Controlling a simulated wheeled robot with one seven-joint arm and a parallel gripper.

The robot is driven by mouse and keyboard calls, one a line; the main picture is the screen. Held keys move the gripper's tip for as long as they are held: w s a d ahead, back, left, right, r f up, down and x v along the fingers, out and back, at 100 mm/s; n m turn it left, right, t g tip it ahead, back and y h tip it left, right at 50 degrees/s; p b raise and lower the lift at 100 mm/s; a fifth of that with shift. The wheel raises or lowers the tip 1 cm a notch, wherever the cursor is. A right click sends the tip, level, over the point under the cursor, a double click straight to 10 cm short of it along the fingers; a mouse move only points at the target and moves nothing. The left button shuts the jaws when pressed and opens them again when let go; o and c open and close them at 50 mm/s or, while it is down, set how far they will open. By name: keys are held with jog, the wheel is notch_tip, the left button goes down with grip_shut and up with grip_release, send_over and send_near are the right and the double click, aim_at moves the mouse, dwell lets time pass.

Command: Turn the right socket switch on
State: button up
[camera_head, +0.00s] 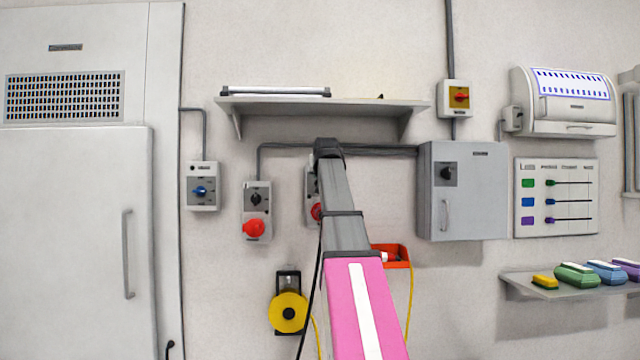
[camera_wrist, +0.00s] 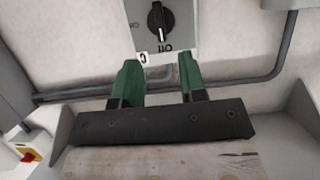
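The right socket switch box (camera_head: 310,190) is mostly hidden behind my arm in the head view; part of its grey side and a red socket (camera_head: 316,211) show. In the wrist view, which looks upside down, the box (camera_wrist: 182,40) has a black rotary knob (camera_wrist: 160,20) with its bar roughly upright in the picture. An inverted label sits just below it. My gripper (camera_wrist: 161,78) is open, with two green fingers apart and nothing between them. The fingertips appear just short of the knob, lower in the picture. In the head view the gripper is hidden by my arm.
The left socket switch box (camera_head: 257,198) with a red plug is close by. A grey conduit (camera_wrist: 235,80) runs along the wall. A grey cabinet (camera_head: 470,215) stands to the right.

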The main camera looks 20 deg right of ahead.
jog(key=x, duration=0.8)
jog(key=shift+w+f, duration=0.15)
jog(key=shift+w, duration=0.2)
grip_shut()
